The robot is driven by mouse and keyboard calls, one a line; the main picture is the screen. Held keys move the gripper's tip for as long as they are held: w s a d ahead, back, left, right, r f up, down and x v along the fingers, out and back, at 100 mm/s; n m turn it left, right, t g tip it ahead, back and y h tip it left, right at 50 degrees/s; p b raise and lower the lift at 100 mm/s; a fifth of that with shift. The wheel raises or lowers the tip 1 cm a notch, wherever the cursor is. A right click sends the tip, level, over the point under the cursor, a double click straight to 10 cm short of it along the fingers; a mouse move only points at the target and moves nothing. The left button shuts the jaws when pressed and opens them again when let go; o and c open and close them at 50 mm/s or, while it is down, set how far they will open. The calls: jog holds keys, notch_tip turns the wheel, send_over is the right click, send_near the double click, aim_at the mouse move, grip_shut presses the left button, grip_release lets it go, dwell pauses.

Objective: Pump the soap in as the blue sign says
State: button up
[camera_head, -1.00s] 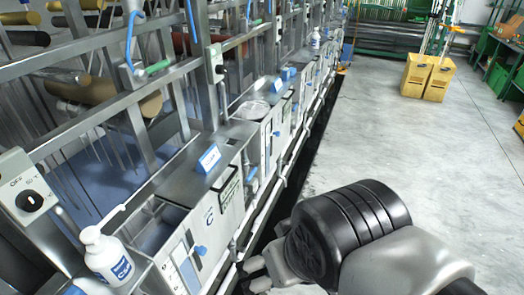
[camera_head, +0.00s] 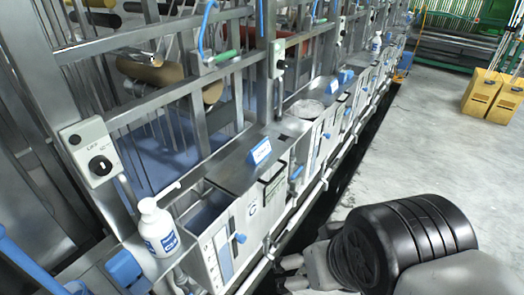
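A white pump bottle (camera_head: 160,229) with a blue label stands upright on the machine ledge at the lower left, its nozzle pointing right. A blue sign (camera_head: 261,151) stands on the grey metal top just behind an open tank (camera_head: 207,212); its lettering is too small to read. My gripper (camera_head: 290,272) is at the bottom centre, to the right of the bottle and apart from it, out over the dark floor gap. It is partly hidden by my arm, and its finger opening cannot be made out. I see nothing held in it.
A row of tanks with blue taps runs back to the right. A second white bottle (camera_head: 376,43) stands far along it. A control box with a black knob (camera_head: 90,151) is on the frame at left. Yellow boxes (camera_head: 490,97) stand on the open grey floor.

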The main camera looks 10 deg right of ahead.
jog(key=shift+c, duration=0.5)
grip_shut()
dwell(0.8)
dwell(1.2)
